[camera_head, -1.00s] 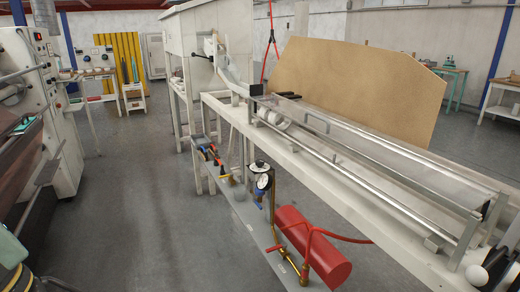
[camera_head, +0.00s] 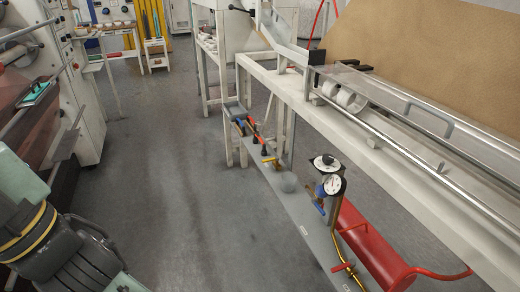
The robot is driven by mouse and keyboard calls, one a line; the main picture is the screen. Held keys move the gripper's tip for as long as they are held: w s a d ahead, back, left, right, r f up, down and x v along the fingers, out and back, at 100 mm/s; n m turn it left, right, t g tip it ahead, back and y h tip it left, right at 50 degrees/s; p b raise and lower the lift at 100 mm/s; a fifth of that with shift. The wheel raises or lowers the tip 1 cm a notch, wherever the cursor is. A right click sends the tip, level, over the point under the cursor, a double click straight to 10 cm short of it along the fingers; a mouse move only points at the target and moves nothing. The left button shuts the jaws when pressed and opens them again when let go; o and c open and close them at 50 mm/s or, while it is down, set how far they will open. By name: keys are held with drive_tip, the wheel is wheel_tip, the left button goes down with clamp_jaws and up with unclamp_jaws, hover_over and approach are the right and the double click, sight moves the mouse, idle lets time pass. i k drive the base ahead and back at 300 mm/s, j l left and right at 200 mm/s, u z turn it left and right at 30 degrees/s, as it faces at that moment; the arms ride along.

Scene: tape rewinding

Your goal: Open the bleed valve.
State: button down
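A low grey shelf (camera_head: 293,210) under the white bench carries pipe fittings. A valve with a blue handle (camera_head: 320,207) sits below a white round gauge (camera_head: 332,184). Nearer, a brass fitting with a red handle (camera_head: 345,267) stands beside the red tank (camera_head: 365,247). Farther back is a small yellow handle (camera_head: 270,160). I cannot tell which of these is the bleed valve, or whether any is open. Part of my arm, grey with yellow rings, shows at the lower left, well apart from the shelf. My gripper's fingers are not visible.
The white bench (camera_head: 385,158) with metal rails overhangs the shelf on the right. A white machine (camera_head: 75,75) stands at the left. The grey floor (camera_head: 165,190) between them is clear.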

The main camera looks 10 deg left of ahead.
sight(277, 158)
drive_tip(key=i+j, duration=0.45)
drive_tip(key=z, duration=0.25)
drive_tip(key=i+j+z, duration=0.1)
drive_tip(key=z, duration=0.3)
drive_tip(key=i+j+z, duration=0.1)
drive_tip(key=j+z, duration=0.5)
drive_tip(key=z, duration=0.15)
drive_tip(key=j+z, duration=0.5)
drive_tip(key=j, duration=1.4)
drive_tip(key=k+j, duration=0.1)
drive_tip(key=j, duration=0.6)
drive_tip(key=l+u, duration=0.3)
drive_tip(key=l, duration=0.15)
drive_tip(key=k+l+u, duration=0.3)
drive_tip(key=i+l, duration=0.1)
